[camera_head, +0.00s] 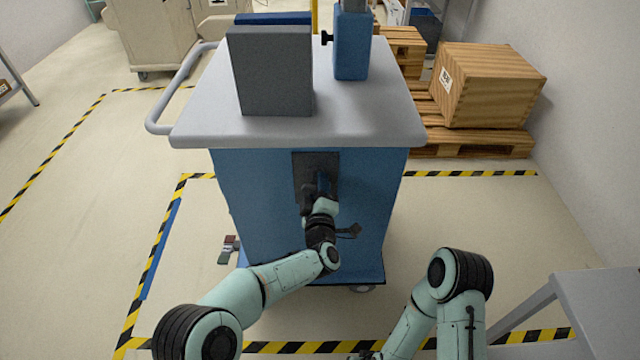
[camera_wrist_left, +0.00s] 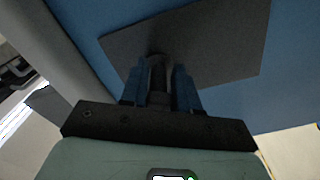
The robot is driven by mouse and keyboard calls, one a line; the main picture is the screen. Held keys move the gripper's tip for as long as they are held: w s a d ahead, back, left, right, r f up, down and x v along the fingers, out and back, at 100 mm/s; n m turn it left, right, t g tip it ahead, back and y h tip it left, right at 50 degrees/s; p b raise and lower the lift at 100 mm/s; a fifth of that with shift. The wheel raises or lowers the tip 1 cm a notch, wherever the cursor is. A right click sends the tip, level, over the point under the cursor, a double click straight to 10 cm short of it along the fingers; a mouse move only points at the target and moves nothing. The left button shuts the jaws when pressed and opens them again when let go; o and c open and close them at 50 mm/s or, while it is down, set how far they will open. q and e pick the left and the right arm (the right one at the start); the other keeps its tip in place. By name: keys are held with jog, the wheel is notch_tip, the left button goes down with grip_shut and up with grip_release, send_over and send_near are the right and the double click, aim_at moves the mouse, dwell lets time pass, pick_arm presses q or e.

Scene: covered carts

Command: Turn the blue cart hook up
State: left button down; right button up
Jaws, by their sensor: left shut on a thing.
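The blue cart (camera_head: 240,190) has a light grey top and stands in front of me. A dark plate (camera_head: 301,170) is on its near blue side; it also fills much of the left wrist view (camera_wrist_left: 225,45). The dark hook (camera_wrist_left: 159,75) shows in the left wrist view between the two blue fingers of my left gripper (camera_wrist_left: 160,88). My left gripper (camera_head: 321,186) is shut on the hook at the plate. The fingers hide most of the hook, and its angle is hard to tell.
A dark grey box (camera_head: 272,72) and a blue post (camera_head: 352,45) stand on the cart top. A wooden crate (camera_head: 486,85) sits on pallets at the right. A grey table (camera_head: 600,290) is at the lower right. Open floor lies to the left.

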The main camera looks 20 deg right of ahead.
pick_arm(q)
jog(key=m, duration=0.3)
jog(key=m+p, duration=0.1)
jog(key=m, duration=0.2)
jog(key=shift+a+f+p, duration=0.15)
jog(key=shift+a+p, duration=0.05)
jog(key=shift+p, duration=0.1)
jog(key=m, duration=0.2)
jog(key=m+p, duration=0.1)
jog(key=m, duration=0.3)
jog(key=shift+w+a+f, duration=0.15)
jog(key=shift+a, duration=0.1)
pick_arm(e)
jog(key=s+a+r+g, duration=0.1)
jog(key=s+a+r, duration=0.1)
jog(key=s, duration=0.3)
jog(key=shift+a+r+g+y, duration=0.3)
jog(key=shift+r+y, duration=0.1)
jog(key=shift+r, duration=0.45)
pick_arm(q)
jog(key=shift+p, duration=0.3)
pick_arm(e)
jog(key=shift+s, duration=0.15)
pick_arm(q)
jog(key=c, duration=0.9)
grip_release()
